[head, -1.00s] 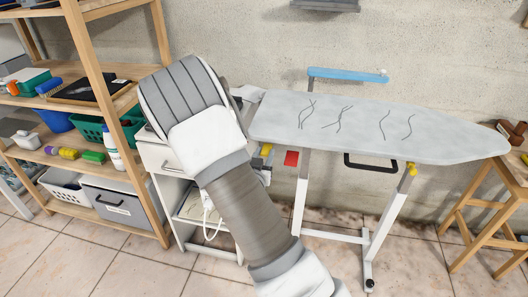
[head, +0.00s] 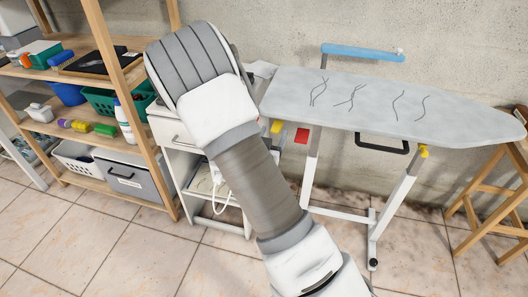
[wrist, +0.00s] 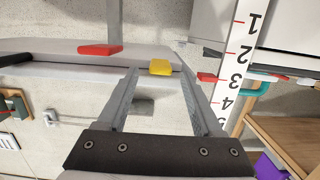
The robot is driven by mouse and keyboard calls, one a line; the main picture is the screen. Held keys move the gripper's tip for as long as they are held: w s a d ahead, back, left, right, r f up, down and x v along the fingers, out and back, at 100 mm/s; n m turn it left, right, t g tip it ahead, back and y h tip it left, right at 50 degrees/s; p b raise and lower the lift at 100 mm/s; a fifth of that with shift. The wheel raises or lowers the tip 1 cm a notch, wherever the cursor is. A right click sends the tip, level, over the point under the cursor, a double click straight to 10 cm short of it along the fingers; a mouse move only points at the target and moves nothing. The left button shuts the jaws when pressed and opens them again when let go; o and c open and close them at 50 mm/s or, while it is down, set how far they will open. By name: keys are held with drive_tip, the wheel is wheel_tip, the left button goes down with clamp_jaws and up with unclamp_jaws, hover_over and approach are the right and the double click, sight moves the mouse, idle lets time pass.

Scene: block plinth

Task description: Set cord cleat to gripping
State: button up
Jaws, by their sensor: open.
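My gripper (wrist: 160,72) is open, its two fingers apart with nothing held between them. A small yellow block (wrist: 160,67) shows between the fingertips in the wrist view; whether they touch it, I cannot tell. A red tab (wrist: 100,50) is on a grey post to its left, and a smaller red piece (wrist: 207,77) is to its right. In the head view a yellow piece (head: 277,127) and a red tab (head: 302,135) show beside my arm, below the ironing board's left end. My arm hides the gripper there. I cannot tell which part is the cord cleat.
The ironing board (head: 380,105) stands right of my arm, against the wall. A white cart (head: 172,135) with a white cord (head: 216,180) is behind my arm. Wooden shelves (head: 105,60) stand left and a wooden stool (head: 490,185) right. A numbered scale (wrist: 236,65) is right of my fingers.

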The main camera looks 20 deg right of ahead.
drive_tip(key=p+v, duration=0.6)
drive_tip(key=v, duration=0.9)
drive_tip(key=shift+a+p, duration=0.2)
drive_tip(key=shift+p, duration=0.1)
drive_tip(key=shift+s, duration=0.15)
